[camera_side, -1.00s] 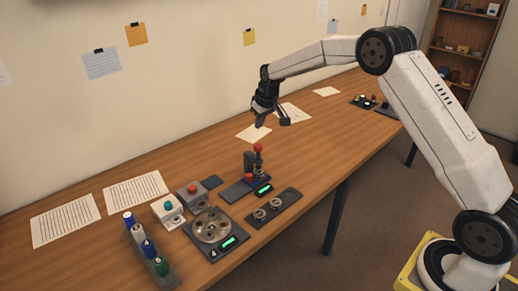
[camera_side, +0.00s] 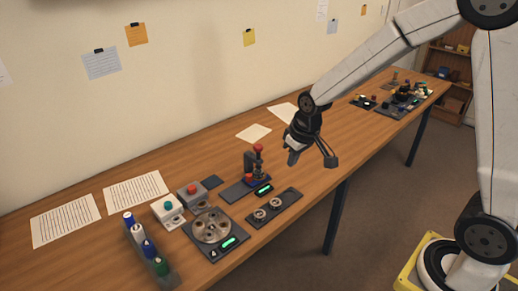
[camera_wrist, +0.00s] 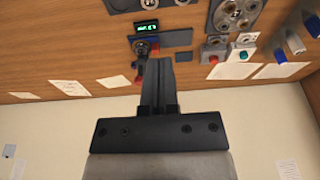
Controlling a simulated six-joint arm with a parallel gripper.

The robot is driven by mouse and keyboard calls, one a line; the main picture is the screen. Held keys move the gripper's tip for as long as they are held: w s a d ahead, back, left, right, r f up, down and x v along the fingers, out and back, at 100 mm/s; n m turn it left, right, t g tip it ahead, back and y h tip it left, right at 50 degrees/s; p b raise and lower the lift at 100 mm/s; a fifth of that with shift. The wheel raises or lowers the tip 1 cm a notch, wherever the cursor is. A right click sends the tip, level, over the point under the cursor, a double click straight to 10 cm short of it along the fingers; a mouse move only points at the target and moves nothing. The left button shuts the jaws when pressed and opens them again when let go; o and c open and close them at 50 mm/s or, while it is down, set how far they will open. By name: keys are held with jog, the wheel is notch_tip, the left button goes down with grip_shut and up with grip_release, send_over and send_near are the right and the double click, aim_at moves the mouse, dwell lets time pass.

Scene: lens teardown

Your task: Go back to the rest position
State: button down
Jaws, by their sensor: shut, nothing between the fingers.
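My gripper (camera_side: 312,157) hangs above the front part of the wooden table (camera_side: 365,128) in the side view, to the right of the small press with red knobs (camera_side: 257,165). It points downward and touches nothing. In the wrist view the fingers of my gripper (camera_wrist: 157,68) are together, with nothing between them. The press (camera_wrist: 141,62) shows just beyond the fingertips there, partly hidden behind them.
Several bottles in a rack (camera_side: 148,248), a round metal plate device (camera_side: 212,226), two button boxes (camera_side: 168,210) and a tray with two rings (camera_side: 273,207) stand at the left. Dark devices (camera_side: 403,97) stand at the far right. Papers (camera_side: 137,191) lie near the wall.

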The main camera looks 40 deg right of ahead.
jog(key=s+a+f, duration=0.2)
jog(key=s, duration=1.1)
jog(key=shift+w, duration=0.1)
dwell(0.9)
